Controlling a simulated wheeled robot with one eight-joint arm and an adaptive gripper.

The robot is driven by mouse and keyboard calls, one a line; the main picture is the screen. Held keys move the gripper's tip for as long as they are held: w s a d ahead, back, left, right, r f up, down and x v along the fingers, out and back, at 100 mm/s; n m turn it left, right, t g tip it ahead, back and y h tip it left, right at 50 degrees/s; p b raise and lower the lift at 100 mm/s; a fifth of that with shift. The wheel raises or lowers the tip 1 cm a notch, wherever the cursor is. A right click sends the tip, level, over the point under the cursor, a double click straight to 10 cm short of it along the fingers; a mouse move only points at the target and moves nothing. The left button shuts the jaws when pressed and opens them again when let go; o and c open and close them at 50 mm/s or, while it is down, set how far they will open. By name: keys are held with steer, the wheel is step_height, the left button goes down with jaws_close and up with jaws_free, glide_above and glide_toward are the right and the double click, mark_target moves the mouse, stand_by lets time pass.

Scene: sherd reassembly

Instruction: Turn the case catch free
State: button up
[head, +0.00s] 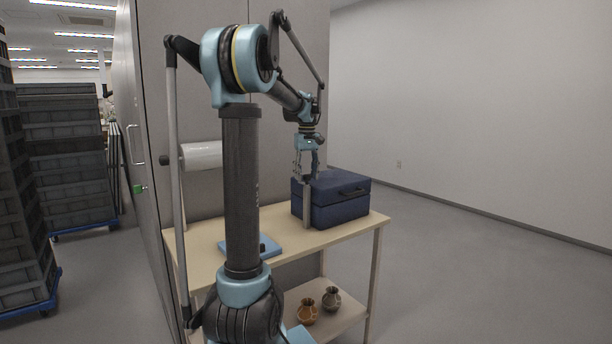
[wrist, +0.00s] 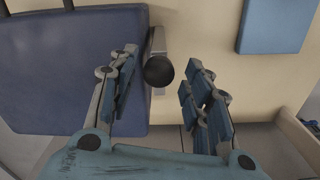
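The dark blue case (head: 345,207) stands shut on the table in the head view and fills the upper left of the wrist view (wrist: 70,70). At its edge in the wrist view is a grey bar with a round black knob (wrist: 158,71), seemingly the catch. My gripper (wrist: 163,62) is open, its fingers on either side of the knob, with no clear contact. In the head view my gripper (head: 307,172) points down at the case's left front corner. A grey upright piece (head: 307,207) is below it; the knob cannot be made out there.
The pale table (head: 340,234) has a flat blue pad (head: 268,244) left of the case, partly behind my arm. A brown pot (head: 307,312) and a dark pot (head: 331,299) stand on the lower shelf. A grey cabinet (head: 292,100) is behind. Floor to the right is clear.

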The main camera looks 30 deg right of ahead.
mark_target(306, 175)
step_height(306, 175, up, 12)
stand_by(0.9)
stand_by(0.3)
